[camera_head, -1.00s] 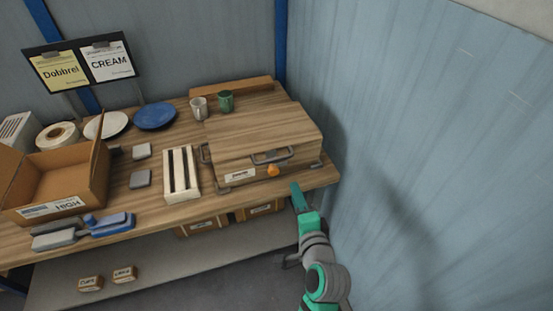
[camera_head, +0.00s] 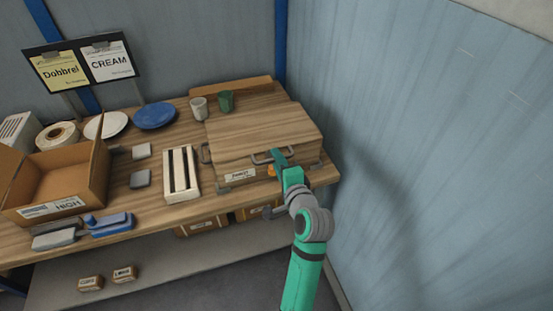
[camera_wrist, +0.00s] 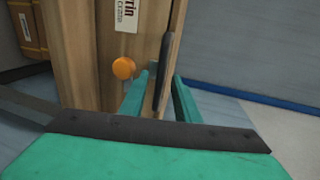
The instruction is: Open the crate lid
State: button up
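The wooden crate (camera_head: 225,172) stands at the right end of the table. Its wooden lid (camera_head: 260,125) lies flat and closed. A dark handle (camera_head: 262,159) is on the front edge of the lid; in the wrist view the handle (camera_wrist: 164,75) lies between the fingers' lines. My gripper (camera_head: 278,156) is at the right part of this handle. In the wrist view my gripper (camera_wrist: 160,95) has its two green fingers apart, one on each side of the handle. I cannot tell whether either finger touches it. The orange knob (camera_wrist: 123,68) is left of the fingers, partly hidden in the head view.
A white mug (camera_head: 199,108) and a green mug (camera_head: 225,101) stand behind the crate. A white slotted rack (camera_head: 181,174) is close to its left. A blue-grey wall (camera_head: 420,120) rises close on the right. An open cardboard box (camera_head: 60,185) is at the far left.

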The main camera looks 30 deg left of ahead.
jog(key=shift+x, duration=0.85)
jog(key=shift+c, duration=0.2)
grip_shut()
jog(key=shift+a+r, duration=0.1)
jog(key=shift+r, duration=0.05)
